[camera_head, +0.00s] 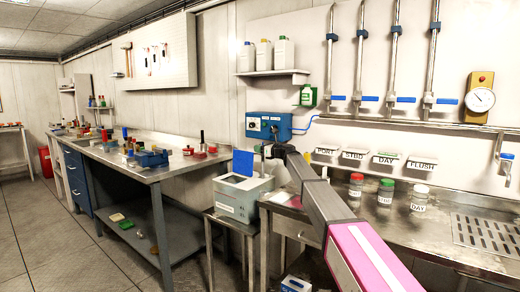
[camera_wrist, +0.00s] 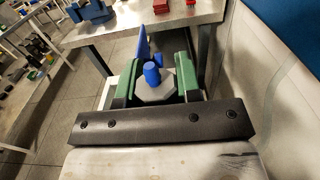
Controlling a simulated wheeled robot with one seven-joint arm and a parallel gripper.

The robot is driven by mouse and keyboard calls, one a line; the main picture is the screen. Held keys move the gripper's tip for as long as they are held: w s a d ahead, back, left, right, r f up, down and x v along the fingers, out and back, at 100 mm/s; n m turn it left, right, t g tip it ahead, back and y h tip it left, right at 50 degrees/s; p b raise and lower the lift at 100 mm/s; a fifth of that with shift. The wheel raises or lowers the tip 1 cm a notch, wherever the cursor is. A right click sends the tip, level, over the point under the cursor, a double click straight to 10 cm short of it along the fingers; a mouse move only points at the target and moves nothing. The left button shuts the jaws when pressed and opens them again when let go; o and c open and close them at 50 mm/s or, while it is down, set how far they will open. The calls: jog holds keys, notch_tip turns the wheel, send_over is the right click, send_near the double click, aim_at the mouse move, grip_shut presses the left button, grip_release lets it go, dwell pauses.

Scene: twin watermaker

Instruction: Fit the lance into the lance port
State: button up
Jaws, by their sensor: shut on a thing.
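My gripper (camera_head: 268,151) is at the end of my extended arm, in front of the blue wall unit and above the grey box with the raised blue lid (camera_head: 243,162). In the wrist view its green fingers (camera_wrist: 156,76) are on either side of a pale grey faceted piece (camera_wrist: 155,94) with a blue cylinder (camera_wrist: 152,73) on it. I take this to be the lance, held in the shut gripper. Its lower end is hidden. I cannot make out the lance port for certain in either view.
The grey box (camera_head: 243,200) stands on a small metal stand below my gripper. The blue wall unit (camera_head: 268,126) is close behind. A steel counter with several jars (camera_head: 385,192) is at the right. A long bench (camera_head: 150,172) with small items is at the left.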

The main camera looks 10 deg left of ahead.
aim_at(263, 169)
notch_tip(263, 169, down, 10)
dwell(4.1)
jog(key=shift+s+f, duration=0.1)
jog(key=shift+f, duration=0.15)
jog(key=shift+s+f, duration=0.1)
jog(key=shift+f, duration=0.4)
jog(key=shift+s+d+f, duration=0.1)
jog(key=shift+d+f, duration=0.05)
jog(key=shift+f, duration=0.3)
jog(key=shift+r, duration=0.8)
